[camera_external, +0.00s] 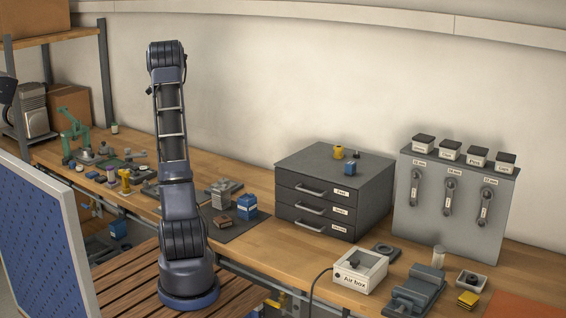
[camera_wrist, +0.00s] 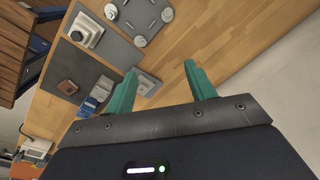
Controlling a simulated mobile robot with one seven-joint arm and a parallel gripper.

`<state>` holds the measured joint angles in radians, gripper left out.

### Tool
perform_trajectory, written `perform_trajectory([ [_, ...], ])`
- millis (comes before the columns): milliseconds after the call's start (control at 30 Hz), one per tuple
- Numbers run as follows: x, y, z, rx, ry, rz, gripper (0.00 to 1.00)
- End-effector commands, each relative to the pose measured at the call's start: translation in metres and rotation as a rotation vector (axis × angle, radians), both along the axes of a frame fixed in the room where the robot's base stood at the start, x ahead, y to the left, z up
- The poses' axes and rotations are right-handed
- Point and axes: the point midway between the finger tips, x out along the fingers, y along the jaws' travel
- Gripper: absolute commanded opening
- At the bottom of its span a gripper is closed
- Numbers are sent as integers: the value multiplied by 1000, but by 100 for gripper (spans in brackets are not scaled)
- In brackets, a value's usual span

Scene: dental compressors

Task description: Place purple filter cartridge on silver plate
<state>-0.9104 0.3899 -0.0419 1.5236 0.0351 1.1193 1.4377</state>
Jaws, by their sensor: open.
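My gripper (camera_wrist: 161,67) is open and empty, its two teal fingers spread high above the bench in the wrist view. In the external view my arm stands upright and the gripper cannot be made out. A small purple piece (camera_external: 111,173), perhaps the purple filter cartridge, stands on the bench left of my arm. It is too small to be sure, and I cannot pick it out in the wrist view. A silver-grey plate with a raised square block (camera_external: 221,193) sits right of my arm; it also seems to show in the wrist view (camera_wrist: 87,31). I cannot tell whether it is the silver plate.
A brown box (camera_external: 222,225) and a blue box (camera_external: 247,207) sit on a dark mat. A grey drawer cabinet (camera_external: 334,185) and a tool panel (camera_external: 455,205) stand to the right. Several small parts and a green stand (camera_external: 75,132) crowd the bench's left.

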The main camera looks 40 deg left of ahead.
Motion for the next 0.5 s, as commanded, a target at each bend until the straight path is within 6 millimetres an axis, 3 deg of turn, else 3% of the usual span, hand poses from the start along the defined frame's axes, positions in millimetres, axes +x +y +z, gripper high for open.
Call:
perform_trajectory([
  [33, 7, -28, 13, 7, -11, 8, 55],
  [233, 20, -128, 50, 20, -54, 77, 55],
  [500, 7, -258, 82, 18, -121, 170, 55],
])
